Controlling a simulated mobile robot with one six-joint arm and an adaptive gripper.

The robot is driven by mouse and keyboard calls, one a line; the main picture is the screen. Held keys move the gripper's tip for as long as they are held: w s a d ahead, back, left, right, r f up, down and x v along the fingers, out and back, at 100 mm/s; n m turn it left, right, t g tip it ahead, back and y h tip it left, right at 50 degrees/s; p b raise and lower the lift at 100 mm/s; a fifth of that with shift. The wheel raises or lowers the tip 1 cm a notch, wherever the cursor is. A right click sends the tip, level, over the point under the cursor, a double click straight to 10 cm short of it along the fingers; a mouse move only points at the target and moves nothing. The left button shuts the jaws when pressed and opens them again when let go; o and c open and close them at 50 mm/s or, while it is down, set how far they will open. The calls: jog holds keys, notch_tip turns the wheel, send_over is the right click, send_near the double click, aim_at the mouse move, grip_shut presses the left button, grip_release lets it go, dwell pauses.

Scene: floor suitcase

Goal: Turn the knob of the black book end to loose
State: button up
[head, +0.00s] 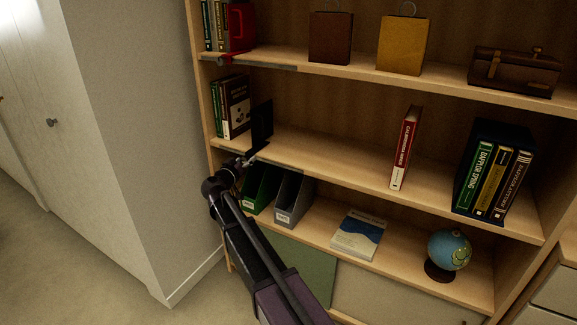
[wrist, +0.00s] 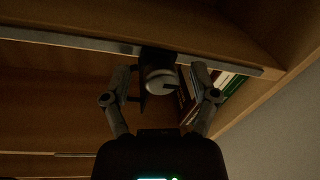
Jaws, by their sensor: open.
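The black book end (head: 262,122) stands upright near the left end of the middle shelf, right of a few books. In the wrist view its round grey knob (wrist: 160,82) sits below a dark clamp part at the shelf edge, with a dark mark toward its right side. My gripper (head: 244,162) is at the front edge of that shelf, just below the book end. In the wrist view my gripper (wrist: 162,72) is open, with one finger on each side of the knob. Gaps show between the fingers and the knob. The knob is not clear in the head view.
A grey metal strip (head: 283,163) runs along the shelf's front edge. Green (head: 260,188) and grey (head: 294,198) file holders stand on the shelf below, close to my gripper. A red book end (head: 242,28) is on the top shelf. A wall (head: 150,130) is at left.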

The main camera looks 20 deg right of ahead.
jog(key=shift+m, duration=0.9)
jog(key=v, duration=1.4)
jog(key=s+d+r+n+g+y+p, duration=0.1)
jog(key=s+d+r+g+p, duration=0.4)
jog(key=p, duration=0.9)
jog(key=s+d+r+n+g+y+p, duration=0.1)
jog(key=s+d+r+g+y+p, duration=0.3)
jog(key=s+d+p, duration=0.7)
jog(key=shift+d+r+g+p, duration=0.5)
jog(key=shift+r+g+p, duration=0.6)
jog(key=shift+r+p, duration=0.95)
jog(key=shift+s, duration=0.2)
jog(key=s+f+n+g+y+p, duration=0.1)
jog(key=s+n+g+y, duration=0.1)
jog(key=s+y, duration=0.4)
jog(key=s+a+n, duration=0.1)
jog(key=s, duration=0.2)
jog(key=shift+n+g, duration=0.3)
jog(key=shift+g, duration=0.1)
